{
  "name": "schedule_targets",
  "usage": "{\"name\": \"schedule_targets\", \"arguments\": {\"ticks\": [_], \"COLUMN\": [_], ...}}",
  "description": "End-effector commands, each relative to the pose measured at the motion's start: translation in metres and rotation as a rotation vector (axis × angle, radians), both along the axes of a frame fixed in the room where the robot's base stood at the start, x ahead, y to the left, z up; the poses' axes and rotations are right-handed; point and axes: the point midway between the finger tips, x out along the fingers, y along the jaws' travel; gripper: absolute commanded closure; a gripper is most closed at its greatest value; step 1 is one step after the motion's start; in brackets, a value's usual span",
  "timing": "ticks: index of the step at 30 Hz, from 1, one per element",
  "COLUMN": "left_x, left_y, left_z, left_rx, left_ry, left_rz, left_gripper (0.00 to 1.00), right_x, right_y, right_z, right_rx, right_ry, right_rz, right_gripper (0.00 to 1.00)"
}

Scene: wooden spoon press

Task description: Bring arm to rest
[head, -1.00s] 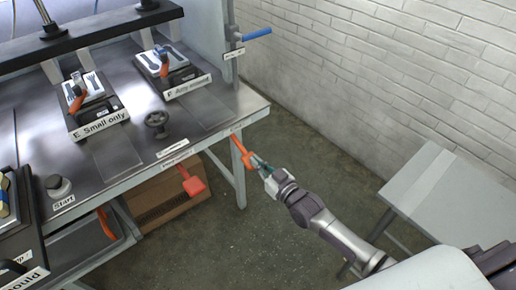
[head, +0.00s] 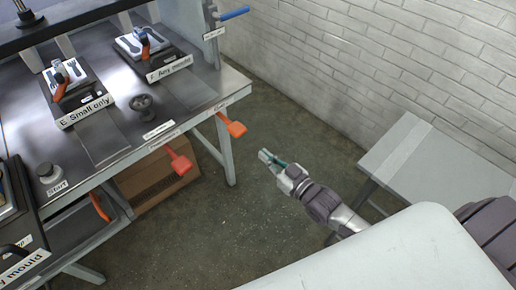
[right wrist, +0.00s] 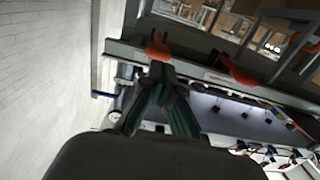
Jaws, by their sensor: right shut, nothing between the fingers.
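My right gripper (head: 266,158) is shut and empty in the head view. It is in the air over the open floor, to the right of the press table (head: 183,117) and apart from it. In the right wrist view the closed fingers (right wrist: 160,80) point toward the table edge and its orange lever (right wrist: 158,48). In the head view that orange lever (head: 236,129) sticks out from the table's front edge, left of and above the gripper, with a clear gap between them. My left gripper is not in view.
A red-orange lever (head: 180,163) also juts from the table edge. A blue handle (head: 234,13) stands at the table's far corner. A grey side table (head: 425,170) stands at the right by the white brick wall (head: 400,70). The floor (head: 240,210) between is clear.

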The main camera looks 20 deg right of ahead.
Motion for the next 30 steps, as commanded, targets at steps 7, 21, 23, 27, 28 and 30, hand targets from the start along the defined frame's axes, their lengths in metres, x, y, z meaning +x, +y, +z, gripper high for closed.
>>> {"name": "schedule_targets", "arguments": {"ticks": [7, 21, 23, 27, 28, 30], "left_x": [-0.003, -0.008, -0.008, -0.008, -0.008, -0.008], "left_y": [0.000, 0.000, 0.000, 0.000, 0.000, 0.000], "left_z": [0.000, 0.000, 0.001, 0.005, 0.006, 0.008], "left_rx": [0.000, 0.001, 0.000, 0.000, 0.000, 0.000], "left_ry": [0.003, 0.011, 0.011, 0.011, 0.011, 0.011], "left_rz": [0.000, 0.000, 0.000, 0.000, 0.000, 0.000], "left_gripper": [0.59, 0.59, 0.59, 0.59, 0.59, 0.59], "right_x": [-0.003, -0.004, -0.006, -0.024, -0.032, -0.055], "right_y": [-0.002, -0.005, -0.010, -0.028, -0.032, -0.041], "right_z": [0.001, -0.011, -0.030, -0.111, -0.132, -0.180], "right_rx": [0.000, -0.010, -0.028, -0.096, -0.114, -0.155], "right_ry": [-0.003, 0.024, 0.064, 0.245, 0.293, 0.414], "right_rz": [0.000, -0.011, -0.028, -0.088, -0.102, -0.131], "right_gripper": [1.00, 1.00, 1.00, 1.00, 1.00, 1.00]}}
